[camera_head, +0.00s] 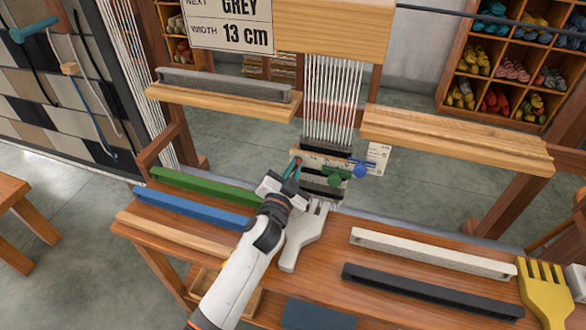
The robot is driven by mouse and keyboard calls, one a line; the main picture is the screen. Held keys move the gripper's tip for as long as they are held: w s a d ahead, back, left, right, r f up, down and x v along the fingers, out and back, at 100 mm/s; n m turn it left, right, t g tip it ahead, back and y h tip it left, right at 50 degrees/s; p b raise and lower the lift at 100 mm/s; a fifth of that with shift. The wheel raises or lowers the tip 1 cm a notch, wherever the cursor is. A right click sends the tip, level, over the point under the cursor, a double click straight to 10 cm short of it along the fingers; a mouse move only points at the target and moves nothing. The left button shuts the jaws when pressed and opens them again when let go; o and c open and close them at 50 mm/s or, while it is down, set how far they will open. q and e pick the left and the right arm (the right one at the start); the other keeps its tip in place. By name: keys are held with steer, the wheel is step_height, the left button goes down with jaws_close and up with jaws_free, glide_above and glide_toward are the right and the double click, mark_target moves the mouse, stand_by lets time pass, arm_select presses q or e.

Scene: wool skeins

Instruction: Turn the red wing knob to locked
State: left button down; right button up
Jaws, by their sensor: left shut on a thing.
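The red wing knob (297,161) sits at the left end of a small pale plate on the loom's warp and is mostly hidden by my gripper. My left gripper (292,173) reaches up to it from below and is shut on it. Which way the wing points, and any lock marking, cannot be made out. A green knob (335,177) and a blue knob (360,171) sit to the right on the same plate. My right gripper is not in view.
A grey comb (302,240) lies just right of my left arm. Green (205,187) and blue (190,211) bars lie to the left, white (430,252) and black (430,291) bars to the right. A yellow comb (545,294) is at the far right. Wooden ledges flank the warp.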

arm_select(q)
steer(key=shift+r+m, duration=0.2)
steer(key=shift+m, duration=0.3)
steer(key=c, duration=1.5)
jaws_free()
steer(key=shift+w+d+f, duration=0.1)
steer(key=shift+f, duration=0.05)
